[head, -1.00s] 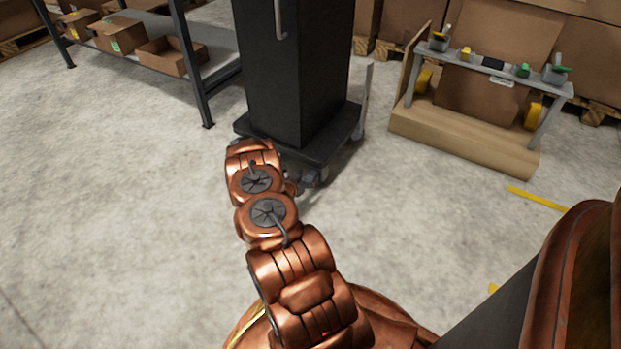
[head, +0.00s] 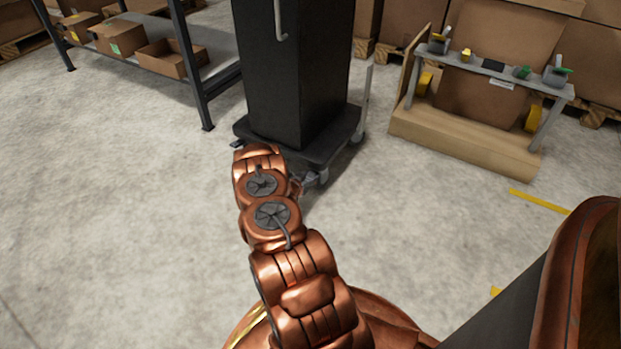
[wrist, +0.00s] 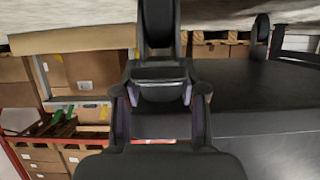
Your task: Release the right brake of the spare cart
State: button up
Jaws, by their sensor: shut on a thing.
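The spare cart (head: 335,150) is a low dark base on casters and carries a tall black cabinet (head: 300,70). Its near right caster (head: 318,180) shows just right of my wrist in the head view, which hides my gripper there. In the wrist view, turned upside down, my gripper (wrist: 160,90) is shut on a dark flat brake pedal (wrist: 160,72) in front of a black caster wheel (wrist: 160,22). The pedal's exact tilt is hard to tell. The cart's dark underside or side (wrist: 265,100) fills the right of the wrist view.
A metal shelf (head: 218,62) with open cardboard boxes stands left of the cart. A wooden stand (head: 465,145) with a small dispenser rail (head: 490,70) stands to the right. Stacked cartons line the back. The grey floor (head: 120,220) at left is clear.

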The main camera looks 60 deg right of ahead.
grip_shut()
